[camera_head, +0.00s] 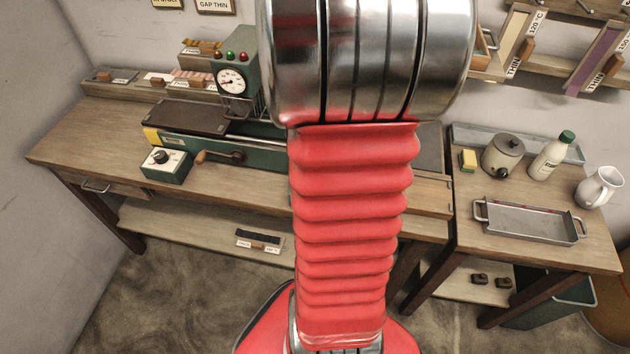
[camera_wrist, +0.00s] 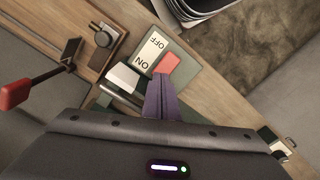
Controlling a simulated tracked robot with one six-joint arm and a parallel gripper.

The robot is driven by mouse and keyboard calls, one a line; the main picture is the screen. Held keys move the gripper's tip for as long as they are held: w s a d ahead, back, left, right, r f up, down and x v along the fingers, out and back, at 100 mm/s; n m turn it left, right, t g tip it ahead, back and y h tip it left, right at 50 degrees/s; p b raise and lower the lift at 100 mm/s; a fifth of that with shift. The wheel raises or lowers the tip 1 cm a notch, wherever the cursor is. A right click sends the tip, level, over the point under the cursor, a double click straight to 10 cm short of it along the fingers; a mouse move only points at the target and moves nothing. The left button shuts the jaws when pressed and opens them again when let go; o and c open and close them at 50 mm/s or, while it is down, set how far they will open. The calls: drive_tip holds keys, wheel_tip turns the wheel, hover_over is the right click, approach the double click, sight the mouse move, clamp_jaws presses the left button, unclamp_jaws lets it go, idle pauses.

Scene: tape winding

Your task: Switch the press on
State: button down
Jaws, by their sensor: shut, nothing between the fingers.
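In the wrist view a pale plate marked ON and OFF (camera_wrist: 152,50) sits on a green-grey panel. A red switch piece (camera_wrist: 167,63) lies beside the ON lettering. My gripper (camera_wrist: 160,82) is shut and empty, its purple-grey fingers just below the red piece. The tips overlap or nearly meet its lower edge; I cannot tell whether they touch. A lever with a red knob (camera_wrist: 14,95) stands at the left. In the head view my red arm hides the middle of the bench, and neither the gripper nor the ON/OFF plate shows.
A green machine with a dial gauge (camera_head: 232,80) and a control box with a knob (camera_head: 166,163) stand on the bench (camera_head: 75,150). A side table at right holds a metal tray (camera_head: 530,220), a pot (camera_head: 502,155), a bottle (camera_head: 553,157) and a jug (camera_head: 598,188).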

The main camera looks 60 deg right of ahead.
drive_tip(key=shift+f, duration=0.8)
idle(1.1)
wheel_tip(320, 180, up, 7)
idle(1.2)
idle(0.6)
drive_tip(key=shift+f, duration=0.15)
drive_tip(key=w+a+r+n+t, duration=0.1)
drive_tip(key=a+r+n+t, duration=0.1)
drive_tip(key=a, duration=0.8)
drive_tip(key=a+r+n+t, duration=0.1)
drive_tip(key=a+r+n, duration=0.2)
drive_tip(key=a, duration=0.7)
drive_tip(key=w+a+r+n+t, duration=0.1)
drive_tip(key=a+r+n+t, duration=0.1)
drive_tip(key=a+r, duration=0.4)
drive_tip(key=a, duration=0.5)
drive_tip(key=shift+w+r+t, duration=0.2)
drive_tip(key=shift+w+t, duration=0.1)
drive_tip(key=shift+w, duration=0.05)
